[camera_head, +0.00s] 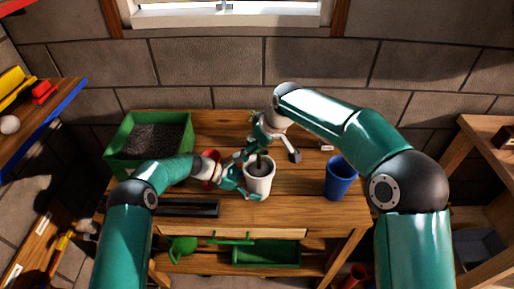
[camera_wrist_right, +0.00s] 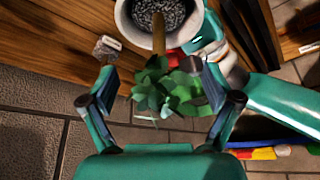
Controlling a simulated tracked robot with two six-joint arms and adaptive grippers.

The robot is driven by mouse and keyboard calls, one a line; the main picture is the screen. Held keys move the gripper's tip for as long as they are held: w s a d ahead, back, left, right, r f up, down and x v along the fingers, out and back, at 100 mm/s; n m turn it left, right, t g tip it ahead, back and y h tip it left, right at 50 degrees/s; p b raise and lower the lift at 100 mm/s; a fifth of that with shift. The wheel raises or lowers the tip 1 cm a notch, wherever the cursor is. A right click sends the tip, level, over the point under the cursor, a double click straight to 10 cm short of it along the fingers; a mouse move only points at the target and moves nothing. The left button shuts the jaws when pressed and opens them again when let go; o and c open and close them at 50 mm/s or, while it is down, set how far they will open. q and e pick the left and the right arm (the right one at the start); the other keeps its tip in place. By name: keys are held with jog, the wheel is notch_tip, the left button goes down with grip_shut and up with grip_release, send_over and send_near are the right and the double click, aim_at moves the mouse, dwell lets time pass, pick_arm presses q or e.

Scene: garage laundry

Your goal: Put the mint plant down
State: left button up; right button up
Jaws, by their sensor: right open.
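The mint plant (camera_wrist_right: 170,90) shows in the right wrist view as green leaves on a brown stem. The stem reaches over the dark grit in a white pot (camera_wrist_right: 125,22); where it ends is unclear. In the head view the white pot (camera_head: 259,184) is upright on the workbench (camera_head: 300,180), and the leaves are largely hidden by my arm. My right gripper (camera_wrist_right: 158,73) is open, its fingers apart on both sides of the leaves, above the pot. My left gripper (camera_head: 240,183) is at the pot's left side; whether it grips the pot is unclear.
A green planter of dark soil (camera_head: 116,155) stands at the bench's left, with a black tray (camera_head: 188,208) at the front. A blue cup (camera_head: 340,178) stands to the right. A red pot (camera_head: 211,157) is behind my left gripper. The bench between white pot and blue cup is clear.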

jog(key=v, duration=1.2)
jog(key=shift+w+f, duration=0.1)
pick_arm(q)
jog(key=o, duration=0.8)
